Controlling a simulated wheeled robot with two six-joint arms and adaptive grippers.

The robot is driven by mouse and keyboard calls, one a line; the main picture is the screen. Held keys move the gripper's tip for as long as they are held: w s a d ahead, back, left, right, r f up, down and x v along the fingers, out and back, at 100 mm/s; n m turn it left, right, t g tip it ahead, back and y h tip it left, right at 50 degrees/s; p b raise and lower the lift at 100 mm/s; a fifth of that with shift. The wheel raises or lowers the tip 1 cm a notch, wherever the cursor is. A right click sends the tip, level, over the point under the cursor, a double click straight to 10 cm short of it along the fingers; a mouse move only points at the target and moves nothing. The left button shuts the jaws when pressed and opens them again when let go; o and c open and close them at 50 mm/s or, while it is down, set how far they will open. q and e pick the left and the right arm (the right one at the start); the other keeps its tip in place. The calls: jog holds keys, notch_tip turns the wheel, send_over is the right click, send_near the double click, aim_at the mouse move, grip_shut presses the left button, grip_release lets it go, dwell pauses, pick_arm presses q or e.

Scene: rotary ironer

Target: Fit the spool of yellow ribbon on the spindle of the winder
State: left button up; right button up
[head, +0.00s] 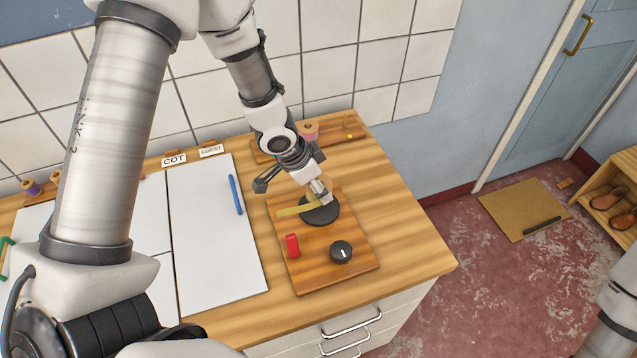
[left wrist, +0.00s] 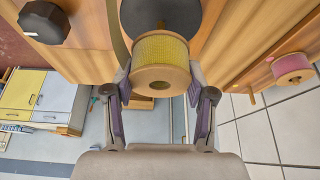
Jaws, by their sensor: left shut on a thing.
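The spool of yellow ribbon (left wrist: 160,52) is between the fingers of my left gripper (left wrist: 160,80), which is shut on it. Its round wooden end with a central hole faces the wrist camera. In the head view my left gripper (head: 323,194) is over the winder's black disc (head: 322,213) and mostly hides the spool. A yellow ribbon tail (head: 292,210) stretches left from there. The disc (left wrist: 160,14) shows just beyond the spool in the wrist view. My right gripper is out of view.
The winder's board (head: 318,275) carries a red block (head: 292,246) and a black knob (head: 341,252). A pink spool (left wrist: 292,68) and a bare peg (left wrist: 251,95) are on the rack behind. White panels (head: 212,240) and a blue pen (head: 236,195) lie left.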

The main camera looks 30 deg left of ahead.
pick_arm(q)
jog(key=shift+f, duration=0.3)
jog(key=shift+f+b, duration=0.9)
jog(key=shift+f, duration=0.05)
jog(key=o, duration=1.5)
jog(key=shift+r, duration=0.1)
notch_tip(320, 180, up, 9)
jog(key=p, duration=1)
jog(key=shift+r, duration=0.15)
